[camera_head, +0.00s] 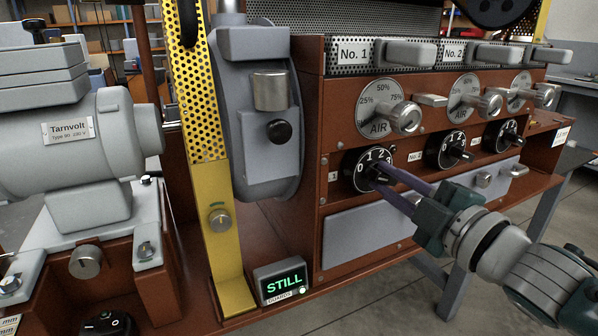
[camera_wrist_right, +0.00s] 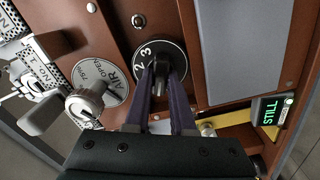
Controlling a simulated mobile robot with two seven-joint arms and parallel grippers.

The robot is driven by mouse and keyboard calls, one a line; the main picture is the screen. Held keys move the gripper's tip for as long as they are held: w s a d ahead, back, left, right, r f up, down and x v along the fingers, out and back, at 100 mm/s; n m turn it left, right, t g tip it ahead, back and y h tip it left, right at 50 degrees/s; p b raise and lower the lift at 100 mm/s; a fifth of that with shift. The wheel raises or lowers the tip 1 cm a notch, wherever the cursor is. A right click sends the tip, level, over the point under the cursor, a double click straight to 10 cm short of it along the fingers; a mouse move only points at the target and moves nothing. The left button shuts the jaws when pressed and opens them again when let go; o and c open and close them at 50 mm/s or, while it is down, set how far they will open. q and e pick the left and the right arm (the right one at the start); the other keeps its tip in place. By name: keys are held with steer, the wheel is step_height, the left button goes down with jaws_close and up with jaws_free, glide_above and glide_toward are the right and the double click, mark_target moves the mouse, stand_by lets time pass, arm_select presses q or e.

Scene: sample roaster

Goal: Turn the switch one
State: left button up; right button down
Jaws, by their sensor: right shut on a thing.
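Switch one (camera_head: 356,172) is a black round dial with white numbers and a grip in its middle, under the No. 1 air gauge on the red-brown panel. My right gripper (camera_head: 378,176) reaches in from the lower right, its purple fingers shut on the dial's grip. In the right wrist view, the dial (camera_wrist_right: 174,52) stands behind the fingertips (camera_wrist_right: 161,72), with a 3 readable on its face. The fingers hide part of the grip, so I cannot tell its exact setting. My left gripper is not in view.
Two similar dials, the nearer one marked No. 2 (camera_head: 437,151), sit to the right. The No. 1 air knob (camera_head: 403,119) is just above. A small display (camera_head: 281,284) reads STILL. A yellow post (camera_head: 208,190) and a grey motor (camera_head: 80,140) stand left.

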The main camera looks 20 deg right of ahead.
steer(key=c, duration=0.8)
jaws_free()
steer(key=shift+o, duration=0.2)
steer(key=shift+s, duration=0.15)
steer(key=s+p, duration=0.1)
steer(key=s, duration=0.8)
steer(key=shift+s+d, duration=0.35)
steer(key=shift+d, duration=0.05)
